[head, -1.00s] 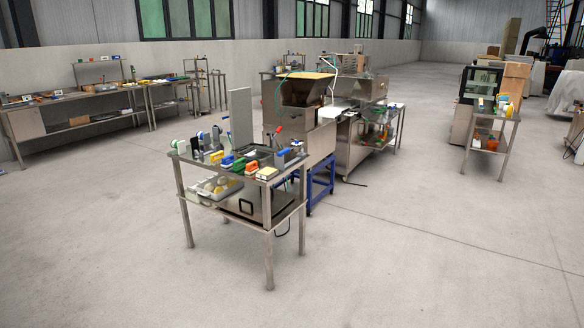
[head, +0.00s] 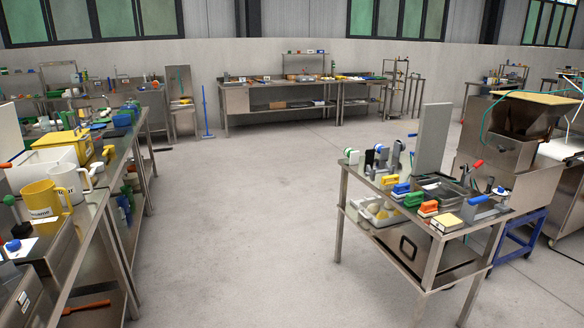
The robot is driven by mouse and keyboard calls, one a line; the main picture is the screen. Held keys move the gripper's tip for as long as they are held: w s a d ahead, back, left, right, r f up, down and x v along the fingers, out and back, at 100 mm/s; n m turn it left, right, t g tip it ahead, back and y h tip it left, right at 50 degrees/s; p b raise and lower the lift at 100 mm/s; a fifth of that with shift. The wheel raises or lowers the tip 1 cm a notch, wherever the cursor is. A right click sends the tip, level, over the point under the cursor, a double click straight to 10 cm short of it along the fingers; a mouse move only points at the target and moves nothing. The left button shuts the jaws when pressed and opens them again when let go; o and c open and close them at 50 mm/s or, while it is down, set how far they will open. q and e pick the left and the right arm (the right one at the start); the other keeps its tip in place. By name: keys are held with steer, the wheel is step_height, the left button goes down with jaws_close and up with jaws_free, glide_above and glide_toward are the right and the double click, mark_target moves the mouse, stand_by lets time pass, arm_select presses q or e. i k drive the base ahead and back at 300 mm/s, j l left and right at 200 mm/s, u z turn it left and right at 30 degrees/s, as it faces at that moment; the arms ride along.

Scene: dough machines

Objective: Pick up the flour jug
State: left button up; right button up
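Two handled jugs stand on the steel bench at the left of the head view. The yellow jug (head: 41,204) is upright near the bench edge and bears a dark label too small to read. The white jug (head: 68,184) stands upright just behind it to the right, also with small lettering I cannot read. I cannot tell which of them is the flour jug. Neither of my grippers shows in the view.
The jugs' steel bench (head: 112,180) also holds a white bin (head: 35,172) and a yellow box (head: 60,140). A smaller steel table (head: 385,190) with tools stands at the right, before a dough machine (head: 505,150). Open concrete floor (head: 235,220) lies between.

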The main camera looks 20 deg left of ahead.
mark_target(66, 176)
steer(key=i+u, duration=0.2)
steer(key=u, duration=0.2)
steer(key=i+u, duration=0.2)
steer(key=u, duration=0.15)
steer(key=i+u, duration=0.2)
steer(key=u, duration=0.2)
steer(key=i+l+u, duration=0.15)
steer(key=u, duration=0.2)
steer(key=i+l+u, duration=0.1)
steer(key=i+u, duration=0.15)
steer(key=u, duration=0.2)
steer(key=i+l+u, duration=0.2)
steer(key=u, duration=0.2)
steer(key=i+l+u, duration=0.2)
steer(key=u, duration=0.25)
steer(key=i+l+u, duration=0.25)
steer(key=l+u, duration=0.55)
steer(key=l, duration=0.15)
steer(key=i+l, duration=0.05)
